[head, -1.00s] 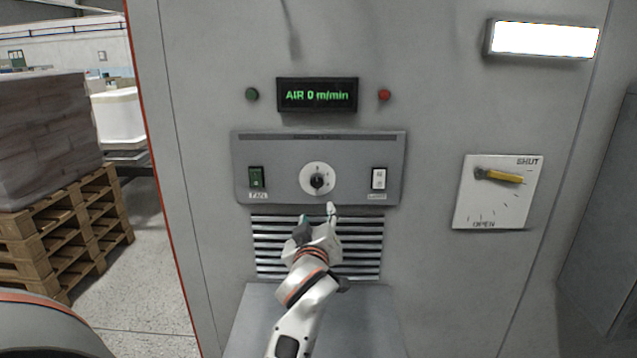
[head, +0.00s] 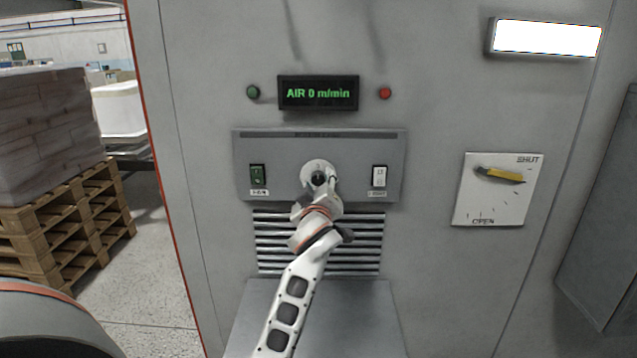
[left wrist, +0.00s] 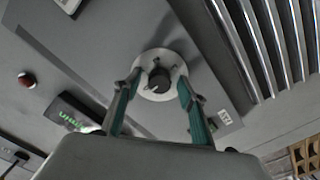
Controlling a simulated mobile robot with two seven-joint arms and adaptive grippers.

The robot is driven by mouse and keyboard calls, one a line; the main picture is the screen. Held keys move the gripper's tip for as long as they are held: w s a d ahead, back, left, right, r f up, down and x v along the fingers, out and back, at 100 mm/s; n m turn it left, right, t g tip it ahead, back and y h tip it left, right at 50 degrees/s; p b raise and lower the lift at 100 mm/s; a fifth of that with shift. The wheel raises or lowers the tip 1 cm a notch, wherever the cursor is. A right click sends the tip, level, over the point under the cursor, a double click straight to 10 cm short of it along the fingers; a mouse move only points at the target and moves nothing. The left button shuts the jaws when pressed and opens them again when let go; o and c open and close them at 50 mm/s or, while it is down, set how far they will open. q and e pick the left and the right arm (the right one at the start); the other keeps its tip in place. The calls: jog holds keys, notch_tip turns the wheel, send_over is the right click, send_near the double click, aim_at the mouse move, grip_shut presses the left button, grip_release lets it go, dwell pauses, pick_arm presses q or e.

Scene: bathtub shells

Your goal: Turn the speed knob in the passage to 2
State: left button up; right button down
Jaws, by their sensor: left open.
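The speed knob (head: 318,178) is a small black knob on a round white dial (head: 313,166) in the middle of the grey control panel (head: 285,150). In the left wrist view the knob (left wrist: 159,79) sits between and beyond the fingertips, with a light pointer mark on it. My left gripper (head: 319,188) is open at the dial, one finger to each side of the knob; it also shows in the left wrist view (left wrist: 157,88). I cannot tell if the fingers touch the knob. The dial's numbers are too small to read. My right gripper is not in view.
The display (head: 318,93) reads "AIR 0 m/min". A slatted vent (head: 355,243) lies below. A yellow lever (head: 500,174) points near SHUT at right. Loaded pallets (head: 75,215) stand at left.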

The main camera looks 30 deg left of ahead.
pick_arm(q)
jog(key=shift+c, duration=0.4)
jog(key=c, duration=1)
jog(key=shift+m, duration=0.3)
jog(key=m, duration=0.4)
jog(key=shift+m, duration=0.4)
jog(key=m, duration=0.5)
jog(key=shift+s+a, duration=0.1)
jog(key=m, duration=0.6)
jog(key=shift+m, duration=0.4)
jog(key=m, duration=0.6)
jog(key=shift+m, duration=0.4)
